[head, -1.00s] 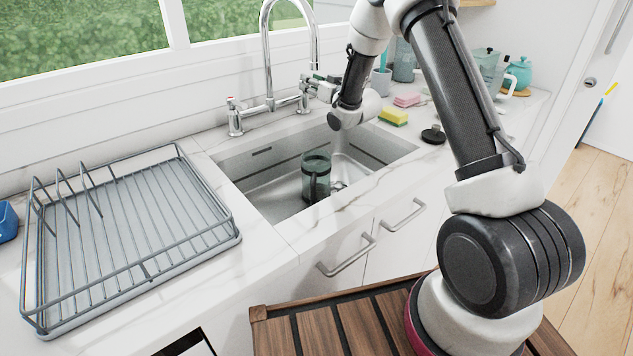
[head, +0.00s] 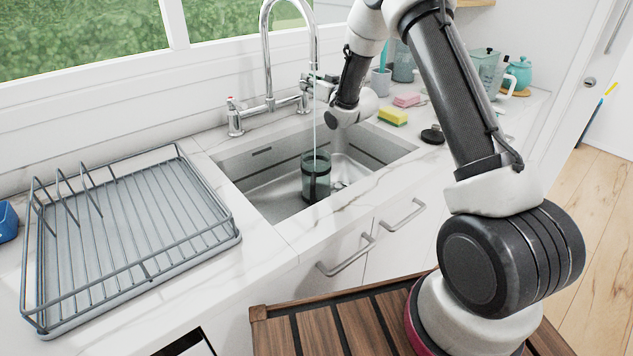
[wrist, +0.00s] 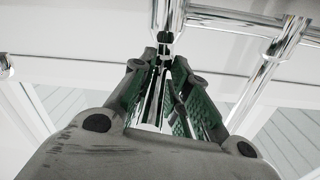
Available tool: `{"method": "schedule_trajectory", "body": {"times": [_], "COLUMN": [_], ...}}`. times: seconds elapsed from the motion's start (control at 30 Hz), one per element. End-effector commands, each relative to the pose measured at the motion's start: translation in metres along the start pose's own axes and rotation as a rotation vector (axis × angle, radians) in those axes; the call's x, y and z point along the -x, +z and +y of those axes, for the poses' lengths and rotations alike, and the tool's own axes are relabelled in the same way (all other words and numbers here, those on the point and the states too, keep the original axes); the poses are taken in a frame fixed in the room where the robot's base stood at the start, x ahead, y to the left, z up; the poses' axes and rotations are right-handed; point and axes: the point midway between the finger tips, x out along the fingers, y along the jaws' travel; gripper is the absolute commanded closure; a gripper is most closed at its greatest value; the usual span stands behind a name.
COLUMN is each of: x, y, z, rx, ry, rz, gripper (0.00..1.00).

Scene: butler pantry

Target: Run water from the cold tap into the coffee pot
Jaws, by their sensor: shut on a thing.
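The glass coffee pot (head: 316,180), with a dark band and handle, stands upright in the sink. A thin stream of water (head: 314,122) falls from the arched chrome spout (head: 266,50) into the pot. The water level is too small to tell. My gripper (head: 320,84) is at the right-hand tap (head: 304,103), largely hidden behind my arm's wrist. In the wrist view my gripper (wrist: 166,72) has its green-padded fingers closed around the chrome tap handle (wrist: 150,104). The left-hand tap (head: 234,118) stands clear of my gripper.
The steel sink (head: 250,172) surrounds the pot. A wire dish rack (head: 130,235) fills the left counter. A yellow-green sponge (head: 393,117), a pink sponge (head: 406,100) and a black lid (head: 433,135) lie right of the sink. A teal teapot (head: 520,72) stands farther back.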

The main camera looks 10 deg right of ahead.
Motion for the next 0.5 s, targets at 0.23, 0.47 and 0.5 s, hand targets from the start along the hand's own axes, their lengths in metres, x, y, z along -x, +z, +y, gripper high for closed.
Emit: {"method": "schedule_trajectory", "body": {"times": [0.23, 0.47, 0.5], "x": [-0.0021, -0.0026, -0.0029], "y": [-0.0022, -0.0034, -0.0038], "z": [-0.0018, -0.0008, -0.0003], "rx": [0.002, 0.002, 0.003], "ry": [-0.004, -0.015, -0.026], "rz": [0.004, 0.005, 0.003], "gripper": [1.00, 1.00, 1.00]}}
